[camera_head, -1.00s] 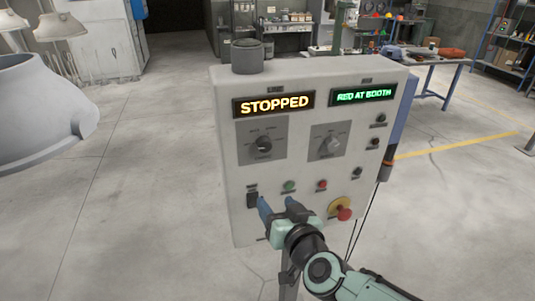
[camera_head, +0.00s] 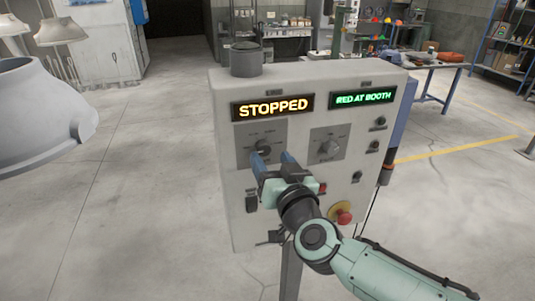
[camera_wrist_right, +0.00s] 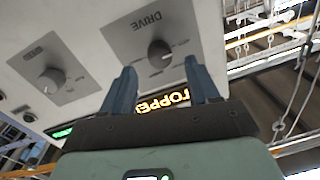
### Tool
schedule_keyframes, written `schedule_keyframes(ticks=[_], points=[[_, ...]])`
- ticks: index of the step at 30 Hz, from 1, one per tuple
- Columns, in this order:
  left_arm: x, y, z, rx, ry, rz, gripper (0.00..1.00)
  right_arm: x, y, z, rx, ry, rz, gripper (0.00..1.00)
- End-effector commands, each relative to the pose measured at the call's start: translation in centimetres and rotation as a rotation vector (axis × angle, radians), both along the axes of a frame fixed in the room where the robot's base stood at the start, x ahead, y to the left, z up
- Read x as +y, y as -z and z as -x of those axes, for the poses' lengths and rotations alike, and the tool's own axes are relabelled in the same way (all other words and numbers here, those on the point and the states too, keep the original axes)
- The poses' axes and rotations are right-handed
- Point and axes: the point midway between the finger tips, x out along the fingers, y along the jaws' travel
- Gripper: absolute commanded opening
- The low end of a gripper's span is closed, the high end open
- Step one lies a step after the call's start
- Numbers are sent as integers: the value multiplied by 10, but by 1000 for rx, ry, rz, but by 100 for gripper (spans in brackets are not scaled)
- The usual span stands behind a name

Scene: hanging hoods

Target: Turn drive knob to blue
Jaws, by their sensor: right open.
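The drive knob (camera_head: 262,146) is a dark round knob on a grey plate, left on the control box front, below a display (camera_head: 273,107) reading "STOPPED". In the wrist view the drive knob (camera_wrist_right: 158,52) sits under the word DRIVE, which appears turned. My right gripper (camera_head: 272,157) is open, its blue fingers pointing at the panel. In the head view its left finger overlaps the knob's lower edge. In the wrist view the knob shows between the fingertips (camera_wrist_right: 159,64); contact cannot be told. Position colours are too small to read. My left gripper is not in view.
A second knob (camera_head: 329,147) sits to the right, below a display (camera_head: 363,97) reading "RED AT BOOTH". A red emergency button (camera_head: 342,214) is lower right. A large grey hood (camera_head: 40,110) hangs at left. Open floor surrounds the box.

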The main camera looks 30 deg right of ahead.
Motion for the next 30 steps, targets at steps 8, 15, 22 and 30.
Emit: schedule_keyframes(ticks=[8,15,22,30], points=[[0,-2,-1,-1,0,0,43,-5,0,-31,0,0,-1,60],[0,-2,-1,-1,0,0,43,-6,0,-33,0,0,0,60],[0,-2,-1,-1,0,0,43,-6,0,-33,0,0,0,14],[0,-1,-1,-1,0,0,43,-6,0,-33,-2,-1,-10,4]])
